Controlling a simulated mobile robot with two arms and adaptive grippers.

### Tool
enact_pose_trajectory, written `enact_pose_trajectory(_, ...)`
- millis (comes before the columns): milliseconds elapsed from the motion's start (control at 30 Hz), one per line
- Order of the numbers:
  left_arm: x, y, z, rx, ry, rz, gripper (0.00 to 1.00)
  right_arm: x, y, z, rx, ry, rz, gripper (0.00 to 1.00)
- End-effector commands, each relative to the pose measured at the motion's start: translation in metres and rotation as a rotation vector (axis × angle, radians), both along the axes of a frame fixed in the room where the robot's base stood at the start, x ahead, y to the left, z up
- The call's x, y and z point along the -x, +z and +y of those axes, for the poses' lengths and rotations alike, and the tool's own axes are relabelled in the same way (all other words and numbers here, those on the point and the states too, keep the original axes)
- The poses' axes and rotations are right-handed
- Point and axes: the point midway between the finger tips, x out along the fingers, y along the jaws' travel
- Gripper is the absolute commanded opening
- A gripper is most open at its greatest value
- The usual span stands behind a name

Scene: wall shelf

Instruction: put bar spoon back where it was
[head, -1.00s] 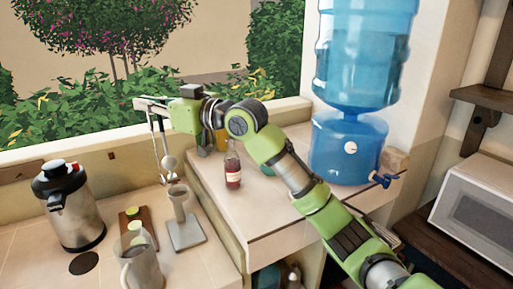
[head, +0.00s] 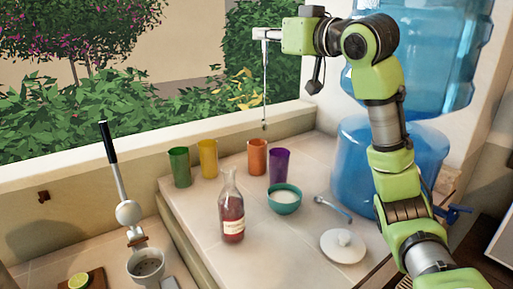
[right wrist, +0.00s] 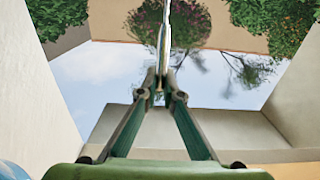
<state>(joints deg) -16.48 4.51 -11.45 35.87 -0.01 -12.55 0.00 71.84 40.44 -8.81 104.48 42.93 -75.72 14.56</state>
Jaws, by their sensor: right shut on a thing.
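My right gripper (head: 266,34) is shut on the thin metal bar spoon (head: 265,88), high above the back of the raised counter. The spoon hangs nearly upright, its lower end in the air near the orange cup (head: 257,156) and purple cup (head: 279,165). In the right wrist view the spoon (right wrist: 164,40) stands between the closed fingertips (right wrist: 161,88). Whether its lower end is over a cup or behind it I cannot tell. My left gripper is out of view.
A green cup (head: 179,167) and yellow cup (head: 208,158) stand further left. A juicer (head: 129,213) stands left; a water dispenser (head: 360,165) is right.

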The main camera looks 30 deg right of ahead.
Motion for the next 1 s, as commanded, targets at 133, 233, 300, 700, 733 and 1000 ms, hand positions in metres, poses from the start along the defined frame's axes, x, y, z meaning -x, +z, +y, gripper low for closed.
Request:
enact_pose_trajectory(133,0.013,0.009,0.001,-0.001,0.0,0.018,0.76,-0.026,-0.012,-0.01,-0.003,-0.003,0.009,0.0)
enact_pose_trajectory(233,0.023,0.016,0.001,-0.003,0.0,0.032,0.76,-0.049,-0.022,-0.018,-0.003,-0.003,0.008,0.0)
enact_pose_trajectory(300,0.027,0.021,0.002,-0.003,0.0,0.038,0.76,-0.066,-0.03,-0.024,-0.004,-0.003,0.01,0.0)
enact_pose_trajectory(700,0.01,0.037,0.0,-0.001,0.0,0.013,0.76,-0.119,-0.086,-0.043,0.0,-0.002,0.003,0.0)
enact_pose_trajectory(733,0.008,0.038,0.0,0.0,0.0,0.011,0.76,-0.119,-0.087,-0.043,0.0,-0.002,0.003,0.0)
enact_pose_trajectory(1000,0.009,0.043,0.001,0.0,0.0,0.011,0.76,-0.128,-0.119,-0.046,0.001,-0.001,0.004,0.0)
